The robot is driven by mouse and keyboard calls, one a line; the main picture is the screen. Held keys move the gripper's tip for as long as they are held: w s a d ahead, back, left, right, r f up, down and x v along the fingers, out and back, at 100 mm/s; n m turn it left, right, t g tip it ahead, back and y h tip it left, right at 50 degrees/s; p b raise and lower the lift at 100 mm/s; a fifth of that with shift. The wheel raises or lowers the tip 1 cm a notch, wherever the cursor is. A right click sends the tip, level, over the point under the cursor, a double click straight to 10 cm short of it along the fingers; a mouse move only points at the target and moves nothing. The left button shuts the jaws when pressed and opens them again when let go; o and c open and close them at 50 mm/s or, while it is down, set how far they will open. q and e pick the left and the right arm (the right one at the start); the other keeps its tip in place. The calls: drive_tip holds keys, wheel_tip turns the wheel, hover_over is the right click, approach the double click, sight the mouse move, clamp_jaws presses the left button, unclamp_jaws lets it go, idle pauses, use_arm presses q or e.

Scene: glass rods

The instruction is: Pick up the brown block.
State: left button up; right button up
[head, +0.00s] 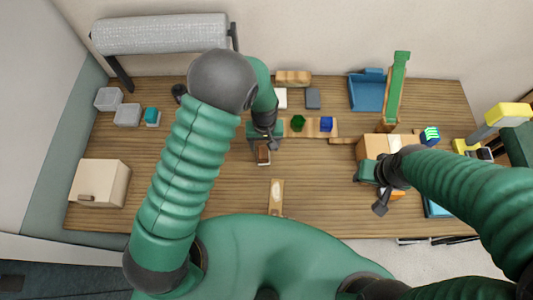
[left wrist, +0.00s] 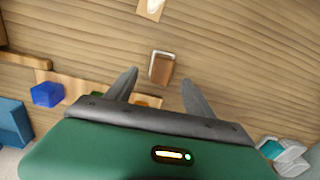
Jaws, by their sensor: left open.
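The brown block (head: 263,155) lies on the wooden table (head: 225,200) near its middle, and its lower part shows just past my left gripper in the head view. In the left wrist view the brown block (left wrist: 161,68) has a pale edge along its top and left side. My left gripper (left wrist: 158,88) is open, with its two fingers apart and the block between and slightly beyond their tips. In the head view my left gripper (head: 265,140) hangs over the block. I cannot tell its height above the table. My right gripper (head: 380,200) is at the table's right side.
A wooden board (head: 310,127) holding a green piece and a blue cube (head: 326,124) lies close to the right of my left gripper. A light wooden piece (head: 277,195) lies nearer me. A cardboard box (head: 372,147) stands at right. The left-middle table is clear.

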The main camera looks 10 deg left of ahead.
sight(262, 152)
use_arm(q)
drive_tip(key=f, duration=0.2)
drive_tip(key=a+f+p, duration=0.1)
drive_tip(key=f, duration=0.1)
drive_tip(key=f+p, duration=0.1)
drive_tip(key=f, duration=0.2)
drive_tip(key=shift+w+a+f, duration=0.1)
drive_tip(key=shift+w+a, duration=0.1)
drive_tip(key=shift+a, duration=0.2)
drive_tip(key=shift+d+f, duration=0.15)
drive_tip(key=shift+d, duration=0.1)
drive_tip(key=shift+w+d, duration=0.1)
drive_tip(key=shift+d, duration=0.55)
drive_tip(key=shift+c, duration=3.7)
drive_tip(key=shift+a, duration=0.65)
clamp_jaws()
use_arm(e)
drive_tip(key=a+r, duration=0.2)
drive_tip(key=shift+a+r, duration=0.1)
drive_tip(key=shift+r, duration=0.3)
